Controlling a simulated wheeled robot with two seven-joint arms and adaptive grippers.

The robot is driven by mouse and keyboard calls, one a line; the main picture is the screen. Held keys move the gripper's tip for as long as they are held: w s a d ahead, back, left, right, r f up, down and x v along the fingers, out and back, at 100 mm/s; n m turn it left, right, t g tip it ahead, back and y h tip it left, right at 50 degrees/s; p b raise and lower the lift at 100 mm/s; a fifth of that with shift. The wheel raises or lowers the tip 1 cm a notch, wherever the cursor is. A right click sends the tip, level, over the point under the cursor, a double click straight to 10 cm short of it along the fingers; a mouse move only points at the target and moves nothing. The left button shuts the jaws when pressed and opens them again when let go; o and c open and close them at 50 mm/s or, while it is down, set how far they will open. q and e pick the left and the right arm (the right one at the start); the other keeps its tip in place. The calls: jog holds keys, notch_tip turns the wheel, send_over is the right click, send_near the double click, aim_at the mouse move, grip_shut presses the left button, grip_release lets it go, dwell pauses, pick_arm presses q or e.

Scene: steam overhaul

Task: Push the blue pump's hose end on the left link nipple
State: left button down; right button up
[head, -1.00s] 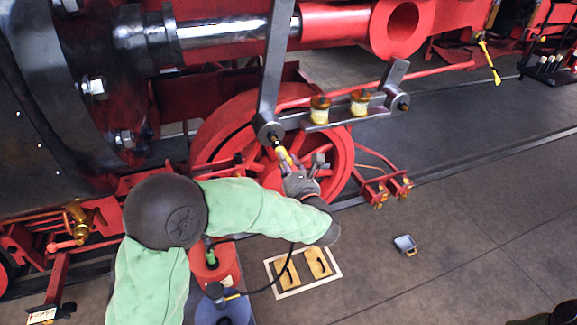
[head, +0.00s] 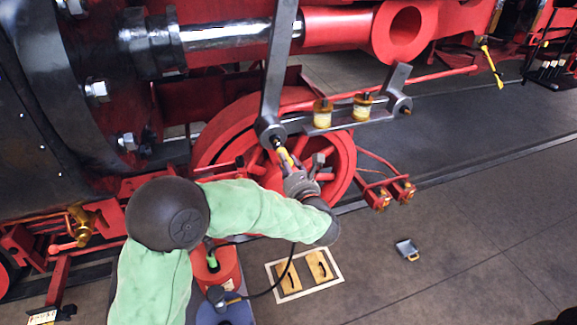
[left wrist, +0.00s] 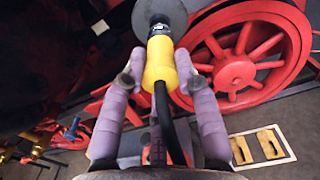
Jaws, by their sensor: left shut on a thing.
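My left gripper (head: 299,181) is shut on the yellow hose end (head: 285,157) with its dark tip. In the left wrist view the fingers (left wrist: 160,75) grip the yellow sleeve (left wrist: 160,58) from both sides. The tip points at the round grey boss (left wrist: 160,10) at the left end of the link (head: 340,118). The left nipple is hidden behind the tip; I cannot tell how far the tip is over it. A black hose (head: 285,278) runs down to the blue pump (head: 224,313), partly cut off at the bottom. My right gripper is not in view.
A red pump (head: 222,272) stands beside the blue one. Two amber-capped cups (head: 322,114) sit on the link. A red spoked wheel (head: 340,165) is behind it. A white-framed tray (head: 284,298) and a small grey item (head: 406,249) lie on the open floor.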

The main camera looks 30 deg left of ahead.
pick_arm(q)
jog(key=shift+x, duration=0.8)
jog(key=shift+w+a, duration=0.2)
jog(key=shift+a, duration=0.05)
jog(key=shift+r, duration=0.1)
jog(key=c, duration=0.8)
grip_release()
jog(key=shift+a, duration=0.1)
jog(key=shift+c, duration=0.2)
